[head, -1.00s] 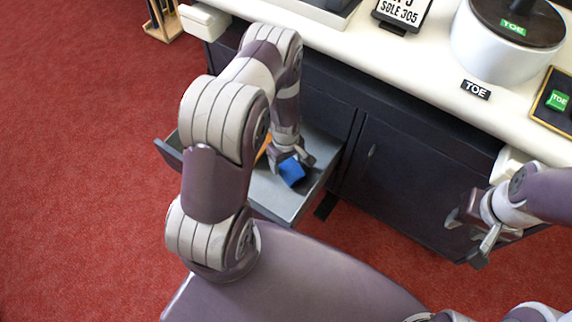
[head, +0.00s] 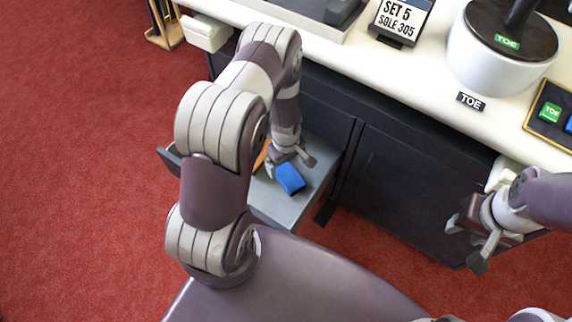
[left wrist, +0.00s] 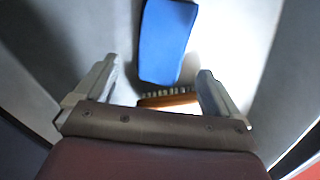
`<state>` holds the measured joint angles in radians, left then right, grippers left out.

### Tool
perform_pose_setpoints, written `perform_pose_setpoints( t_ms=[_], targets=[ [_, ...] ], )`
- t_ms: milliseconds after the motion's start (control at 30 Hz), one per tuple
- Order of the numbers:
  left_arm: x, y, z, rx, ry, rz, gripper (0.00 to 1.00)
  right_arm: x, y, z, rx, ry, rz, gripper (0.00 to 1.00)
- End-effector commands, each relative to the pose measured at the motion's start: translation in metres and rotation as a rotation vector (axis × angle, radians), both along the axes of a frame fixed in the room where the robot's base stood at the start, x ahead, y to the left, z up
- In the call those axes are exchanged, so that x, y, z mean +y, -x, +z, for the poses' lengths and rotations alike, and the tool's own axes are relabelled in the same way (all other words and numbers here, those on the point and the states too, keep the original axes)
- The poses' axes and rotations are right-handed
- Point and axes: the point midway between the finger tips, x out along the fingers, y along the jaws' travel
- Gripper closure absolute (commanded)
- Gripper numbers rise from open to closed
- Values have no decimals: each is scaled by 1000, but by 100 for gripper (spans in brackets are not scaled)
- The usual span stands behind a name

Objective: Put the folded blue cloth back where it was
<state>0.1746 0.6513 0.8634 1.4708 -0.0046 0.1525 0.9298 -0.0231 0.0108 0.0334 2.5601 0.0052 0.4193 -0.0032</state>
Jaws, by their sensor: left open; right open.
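The folded blue cloth (head: 290,179) lies on the floor of the open grey drawer (head: 285,205). In the left wrist view the blue cloth (left wrist: 166,40) lies just beyond my fingertips, between their lines, and neither finger appears to touch it. My left gripper (head: 291,164) is open and empty, over the drawer beside the cloth; it also shows in the left wrist view (left wrist: 158,80). My right gripper (head: 466,243) is open and empty in front of the cabinet at the right.
An orange-brown brush-like thing (left wrist: 168,101) with bristles lies in the drawer near the cloth. Red carpet is clear at left.

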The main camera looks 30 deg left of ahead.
Motion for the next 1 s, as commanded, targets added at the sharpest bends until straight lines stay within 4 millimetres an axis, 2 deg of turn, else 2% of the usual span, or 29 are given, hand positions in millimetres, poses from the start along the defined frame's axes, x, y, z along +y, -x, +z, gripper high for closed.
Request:
perform_pose_setpoints(
  t_ms=[33, 100, 200, 367, 400, 467, 567, 600, 700, 833, 1000],
  targets=[
    [0, -1, 23, -2, 0, 0, 3, 0, 0, 16, 0, 0, 0, 57],
    [0, 0, 41, 0, 0, 0, 3, 0, 0, 24, 0, 0, 0, 57],
    [0, 1, 60, 0, 0, 0, 3, 0, 0, 33, 0, 0, 0, 57],
    [-1, -1, 80, -1, 0, -14, 3, 0, 0, 38, 0, 0, 0, 57],
    [-3, -3, 92, -8, -1, -51, 3, 0, 0, 38, 0, 0, 0, 57],
    [-10, -6, 123, -24, -5, -162, 3, 0, 0, 38, 0, 0, 0, 57],
    [-29, 4, 195, -58, -20, -455, 3, 0, 0, 37, 0, 0, 0, 57],
    [-37, 15, 221, -69, -27, -578, 3, 0, 0, 37, 0, 0, 0, 57],
    [-53, 49, 269, -91, -44, -851, 3, 0, 0, 37, 0, 0, 0, 57],
    [-63, 84, 297, -106, -61, -1069, 3, 0, 0, 37, 0, 0, 0, 57],
    [-64, 94, 301, -105, -63, -1126, 3, 0, 0, 37, 0, 0, 0, 57]
  ],
)
